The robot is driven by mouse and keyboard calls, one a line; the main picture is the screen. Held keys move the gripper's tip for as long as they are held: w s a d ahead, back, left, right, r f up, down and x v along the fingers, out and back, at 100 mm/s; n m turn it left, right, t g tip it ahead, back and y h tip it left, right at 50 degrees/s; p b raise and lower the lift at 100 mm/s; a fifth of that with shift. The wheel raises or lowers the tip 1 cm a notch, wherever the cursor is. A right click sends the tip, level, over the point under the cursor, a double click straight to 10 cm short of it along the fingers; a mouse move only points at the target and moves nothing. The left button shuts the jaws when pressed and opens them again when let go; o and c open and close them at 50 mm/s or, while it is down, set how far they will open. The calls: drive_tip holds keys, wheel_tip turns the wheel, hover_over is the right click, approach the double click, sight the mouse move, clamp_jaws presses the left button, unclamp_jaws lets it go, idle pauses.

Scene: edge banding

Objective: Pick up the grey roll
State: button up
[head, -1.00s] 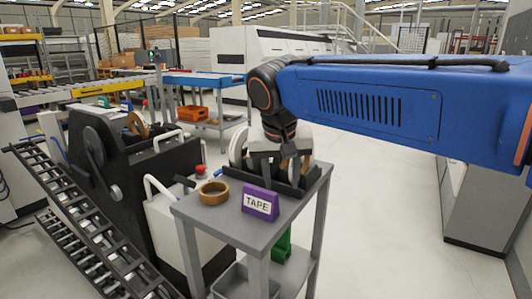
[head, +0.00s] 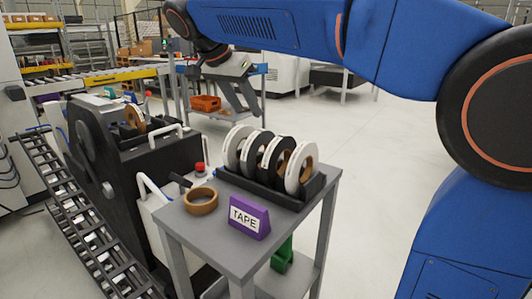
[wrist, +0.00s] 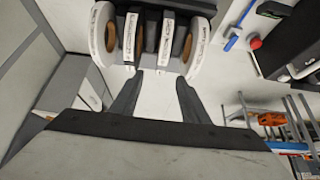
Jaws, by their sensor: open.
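Several tape rolls stand upright side by side in a black rack (head: 285,197) on a grey cart. A light grey-white roll (head: 231,152) is at the left end, dark and pale rolls are between, and a white roll with a brown core (head: 302,170) is at the right end. I cannot tell for sure which is the grey roll. My gripper (head: 245,112) is open and empty, above and behind the rack in the head view. In the wrist view its two fingers (wrist: 158,78) are apart, with the rolls (wrist: 167,35) beyond their tips.
A brown tape roll (head: 201,201) lies flat on the cart top (head: 196,229) beside a purple TAPE sign (head: 249,217). A black machine (head: 105,160) with a red button stands close left. The floor right of the cart is clear.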

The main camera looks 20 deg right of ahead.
sight(260, 132)
drive_tip(key=x, duration=1.1)
drive_tip(key=shift+w+f, duration=0.15)
drive_tip(key=shift+f, duration=0.05)
drive_tip(key=shift+a+x, duration=0.1)
drive_tip(key=shift+x, duration=1.4)
drive_tip(key=shift+a+x, duration=0.15)
drive_tip(key=shift+x, duration=1.35)
drive_tip(key=shift+w, duration=0.1)
drive_tip(key=shift+c, duration=0.5)
clamp_jaws()
